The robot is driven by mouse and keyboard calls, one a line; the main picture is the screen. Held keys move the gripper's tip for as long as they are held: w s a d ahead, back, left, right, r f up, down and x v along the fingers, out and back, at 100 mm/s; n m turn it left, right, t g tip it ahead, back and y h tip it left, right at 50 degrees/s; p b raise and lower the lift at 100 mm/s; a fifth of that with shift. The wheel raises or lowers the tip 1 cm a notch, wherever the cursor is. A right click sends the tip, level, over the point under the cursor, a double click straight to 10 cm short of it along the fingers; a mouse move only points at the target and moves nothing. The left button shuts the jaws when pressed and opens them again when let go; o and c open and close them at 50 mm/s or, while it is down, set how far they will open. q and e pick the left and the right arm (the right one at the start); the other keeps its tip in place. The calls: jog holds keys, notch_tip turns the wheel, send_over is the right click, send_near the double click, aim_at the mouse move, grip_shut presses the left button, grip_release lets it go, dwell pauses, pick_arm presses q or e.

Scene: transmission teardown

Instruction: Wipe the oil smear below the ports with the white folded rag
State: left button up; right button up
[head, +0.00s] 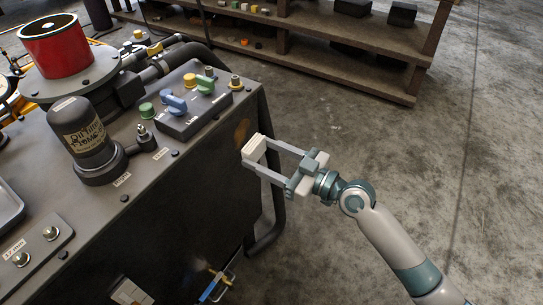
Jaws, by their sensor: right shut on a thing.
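My right gripper (259,153) is shut on the white folded rag (253,147), which shows as a small pale block between its fingertips. It holds the rag beside the dark side panel of the bench (180,228), near the top corner. A brownish-orange oil smear (241,131) shows on that panel, just up and left of the rag. Whether the rag touches the panel I cannot tell. The ports (190,103) sit above on a grey block with yellow, green and blue fittings. My left gripper is not in view.
A dark cylinder with a label (82,130) and a red drum (55,45) stand on the bench top. A wooden shelf (330,62) with small parts is at the back. A dark tubular frame runs down the bench's right end. The concrete floor at right is clear.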

aim_at(249, 148)
jog(key=shift+w+a, duration=0.4)
jog(key=shift+a, duration=0.2)
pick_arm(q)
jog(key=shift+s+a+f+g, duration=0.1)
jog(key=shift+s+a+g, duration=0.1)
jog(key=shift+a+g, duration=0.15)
pick_arm(e)
jog(key=shift+w+a, duration=0.35)
jog(key=shift+a, duration=0.1)
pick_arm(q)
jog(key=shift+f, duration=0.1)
pick_arm(e)
jog(key=shift+x, duration=0.95)
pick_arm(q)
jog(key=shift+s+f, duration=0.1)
